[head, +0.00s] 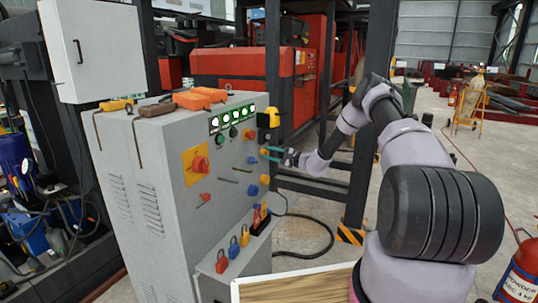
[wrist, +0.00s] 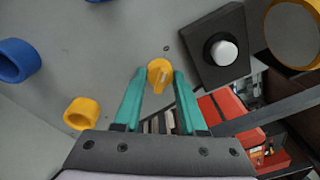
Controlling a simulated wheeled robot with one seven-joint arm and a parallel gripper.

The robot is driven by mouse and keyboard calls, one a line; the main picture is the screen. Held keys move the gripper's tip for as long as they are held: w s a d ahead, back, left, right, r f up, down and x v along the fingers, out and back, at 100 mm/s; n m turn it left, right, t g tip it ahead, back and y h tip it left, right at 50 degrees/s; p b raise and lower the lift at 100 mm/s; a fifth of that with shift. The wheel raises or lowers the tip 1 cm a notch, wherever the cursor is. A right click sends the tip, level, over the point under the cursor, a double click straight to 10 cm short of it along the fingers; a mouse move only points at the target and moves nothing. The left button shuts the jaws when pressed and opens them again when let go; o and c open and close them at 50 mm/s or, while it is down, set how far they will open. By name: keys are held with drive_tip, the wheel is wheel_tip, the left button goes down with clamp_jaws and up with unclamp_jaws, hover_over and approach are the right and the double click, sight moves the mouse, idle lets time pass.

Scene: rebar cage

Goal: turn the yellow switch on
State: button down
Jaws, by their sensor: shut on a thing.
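The yellow switch (wrist: 158,75) is a small round knob with a raised grip on the grey panel. In the wrist view it sits between the tips of my gripper's teal fingers (wrist: 159,80), which are shut on it. Its grip ridge looks roughly upright in that view, slightly tilted. In the head view my gripper (head: 269,153) reaches in from the right to the right edge of the grey control cabinet (head: 160,170). The switch is small and largely hidden by the fingers there.
Another yellow knob (wrist: 82,113) and a blue knob (wrist: 18,60) stick out nearby. A black box with a white button (wrist: 224,52) stands close on the right. A dark post (head: 272,70) stands behind my gripper.

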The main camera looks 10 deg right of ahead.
drive_tip(key=m, duration=0.4)
drive_tip(key=shift+m, duration=0.3)
drive_tip(key=m+g, duration=0.1)
drive_tip(key=m, duration=0.7)
drive_tip(key=shift+g, duration=0.3)
drive_tip(key=shift+d+m+g, duration=0.1)
drive_tip(key=shift+m+g, duration=0.2)
drive_tip(key=shift+m, duration=1.7)
drive_tip(key=shift+c, duration=2.4)
unclamp_jaws()
drive_tip(key=shift+r, duration=0.1)
